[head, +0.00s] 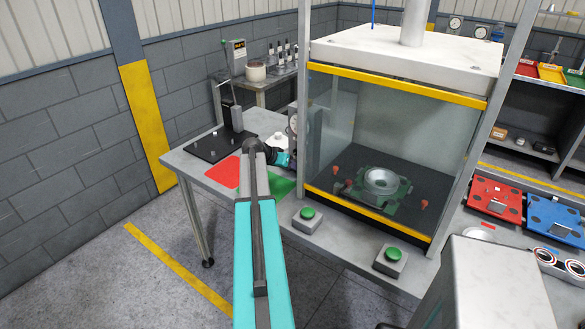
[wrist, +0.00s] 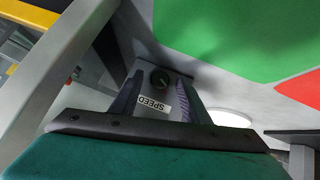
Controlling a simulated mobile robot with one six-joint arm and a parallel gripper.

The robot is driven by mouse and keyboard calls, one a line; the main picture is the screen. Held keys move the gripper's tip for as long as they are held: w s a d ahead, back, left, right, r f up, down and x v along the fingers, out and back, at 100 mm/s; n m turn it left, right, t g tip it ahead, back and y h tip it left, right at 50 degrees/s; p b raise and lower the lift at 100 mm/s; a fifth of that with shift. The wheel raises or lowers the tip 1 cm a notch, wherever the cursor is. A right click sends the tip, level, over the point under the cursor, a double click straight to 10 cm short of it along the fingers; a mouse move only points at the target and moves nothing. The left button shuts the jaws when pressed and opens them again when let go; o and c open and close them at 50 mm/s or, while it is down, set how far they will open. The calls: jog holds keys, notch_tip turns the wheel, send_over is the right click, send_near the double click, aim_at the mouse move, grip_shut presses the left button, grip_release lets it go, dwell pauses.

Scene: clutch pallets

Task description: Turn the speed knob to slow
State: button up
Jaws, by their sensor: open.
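In the wrist view the speed knob (wrist: 160,80) is a small round black knob on a grey panel. A white label reading SPEED (wrist: 153,104) shows upside down below it. My gripper (wrist: 158,84) is open, with one finger on each side of the knob in the picture. I cannot tell whether the fingers touch it. A faint pale mark shows on the knob, but its setting is too small to read. In the head view my gripper (head: 288,158) is beside the press enclosure's left post; the arm and gripper hide the knob there.
A press with a clear guard (head: 385,125) and yellow bars stands just right of my gripper. A red mat (head: 224,172) and a green mat (head: 280,186) lie on the table under my arm. A black plate with a stand (head: 212,146) is at left. Two green buttons (head: 307,214) (head: 393,253) are in front.

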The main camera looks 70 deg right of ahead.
jog(key=shift+f, duration=0.1)
jog(key=c, duration=1)
jog(key=shift+w+d+b, duration=0.1)
jog(key=shift+b, duration=0.3)
jog(key=shift+w+d+f+n+g+b, duration=0.1)
jog(key=shift+w+f+n+g+b, duration=0.15)
jog(key=shift+n+g+b, duration=0.6)
jog(key=g+b, duration=0.2)
jog(key=shift+w+f+n+b, duration=0.15)
jog(key=shift+n+b, duration=0.2)
jog(key=shift+b, duration=0.05)
jog(key=n+g+b, duration=0.1)
jog(key=g+b, duration=0.1)
jog(key=g, duration=0.1)
jog(key=shift+w+f+n, duration=0.1)
jog(key=shift+f+n, duration=0.05)
jog(key=shift+n, duration=0.15)
jog(key=shift+n+g+b, duration=0.4)
jog(key=shift+n+g, duration=0.1)
jog(key=shift+g, duration=0.05)
